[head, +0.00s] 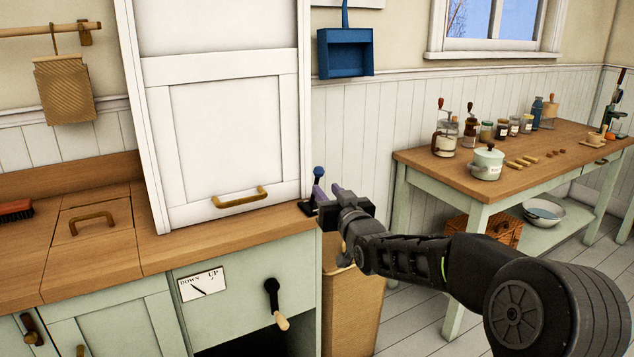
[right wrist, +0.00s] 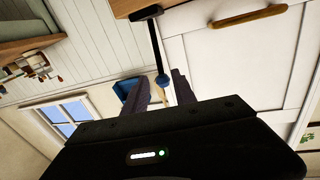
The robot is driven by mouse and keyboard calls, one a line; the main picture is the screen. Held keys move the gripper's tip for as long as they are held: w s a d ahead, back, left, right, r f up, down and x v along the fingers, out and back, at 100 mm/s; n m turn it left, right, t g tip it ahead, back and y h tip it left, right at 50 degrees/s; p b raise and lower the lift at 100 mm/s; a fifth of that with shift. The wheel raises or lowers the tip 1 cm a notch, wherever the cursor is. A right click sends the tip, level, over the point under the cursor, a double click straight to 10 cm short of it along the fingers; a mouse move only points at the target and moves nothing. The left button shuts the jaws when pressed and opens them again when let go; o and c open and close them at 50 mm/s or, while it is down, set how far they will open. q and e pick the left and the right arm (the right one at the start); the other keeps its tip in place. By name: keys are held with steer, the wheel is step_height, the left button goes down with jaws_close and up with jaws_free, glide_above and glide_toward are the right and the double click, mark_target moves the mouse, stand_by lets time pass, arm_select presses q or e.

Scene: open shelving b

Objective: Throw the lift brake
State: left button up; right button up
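The brake lever, a dark rod with a blue knob (head: 318,171), stands on the counter's right end beside the white lift door (head: 225,125). In the right wrist view its blue knob (right wrist: 162,80) lies between my fingers in the picture, with the rod running up to a black base (right wrist: 146,13). My right gripper (head: 328,194) is at the lever, its two purplish fingers apart; it also shows in the right wrist view (right wrist: 158,88). I cannot tell whether the fingers touch the knob. My left gripper is out of view.
A tall wooden bin (head: 352,310) stands below my right gripper. A table (head: 425,160) with jars and a pot (head: 486,164) stands to the right.

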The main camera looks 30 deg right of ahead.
mark_target(318, 180)
steer(key=shift+p+x, duration=0.55)
steer(key=shift+x, duration=3.35)
jaws_close()
